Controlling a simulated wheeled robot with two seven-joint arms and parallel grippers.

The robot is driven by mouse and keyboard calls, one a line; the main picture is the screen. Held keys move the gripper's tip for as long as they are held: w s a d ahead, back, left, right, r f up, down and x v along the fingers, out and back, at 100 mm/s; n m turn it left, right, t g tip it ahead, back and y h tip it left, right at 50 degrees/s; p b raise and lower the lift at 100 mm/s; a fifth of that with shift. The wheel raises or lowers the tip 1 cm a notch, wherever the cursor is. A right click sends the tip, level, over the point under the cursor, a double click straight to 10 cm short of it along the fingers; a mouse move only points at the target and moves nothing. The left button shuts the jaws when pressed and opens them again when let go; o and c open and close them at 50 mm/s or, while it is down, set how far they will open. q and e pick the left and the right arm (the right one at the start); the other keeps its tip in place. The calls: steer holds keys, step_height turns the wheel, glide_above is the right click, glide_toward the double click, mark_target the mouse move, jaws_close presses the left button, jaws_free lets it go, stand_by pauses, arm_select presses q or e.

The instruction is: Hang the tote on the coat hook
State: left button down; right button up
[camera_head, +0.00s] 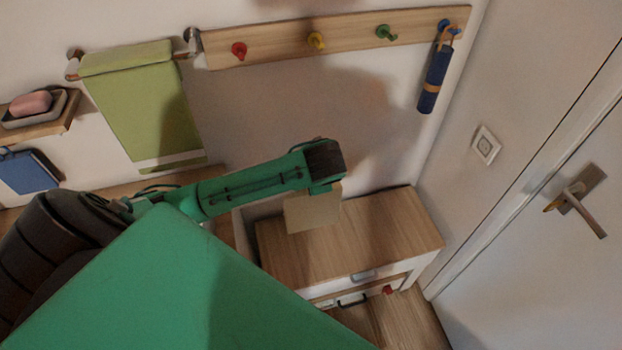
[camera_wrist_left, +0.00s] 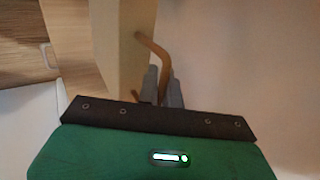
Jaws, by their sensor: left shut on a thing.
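The coat rack (camera_head: 270,45) is a wooden wall rail with a red hook (camera_head: 238,49), a yellow hook (camera_head: 316,40), a green hook (camera_head: 385,34) and a blue hook (camera_head: 447,27). The beige tote (camera_head: 313,211) hangs below the end of my left arm, in front of the rail and lower than it. In the left wrist view my left gripper (camera_wrist_left: 161,92) is shut on the tote's brown strap handle, with the tote's body (camera_wrist_left: 120,50) beside the fingers. In the head view the fingers are hidden behind the wrist. My right gripper is out of view.
A blue umbrella (camera_head: 434,80) hangs on the blue hook. A green towel (camera_head: 140,105) hangs on a bar at left, by a shelf with a soap dish (camera_head: 38,108). A wooden-topped drawer cabinet (camera_head: 385,235) stands below. A door (camera_head: 560,260) is at right.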

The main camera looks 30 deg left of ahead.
mark_target(311, 216)
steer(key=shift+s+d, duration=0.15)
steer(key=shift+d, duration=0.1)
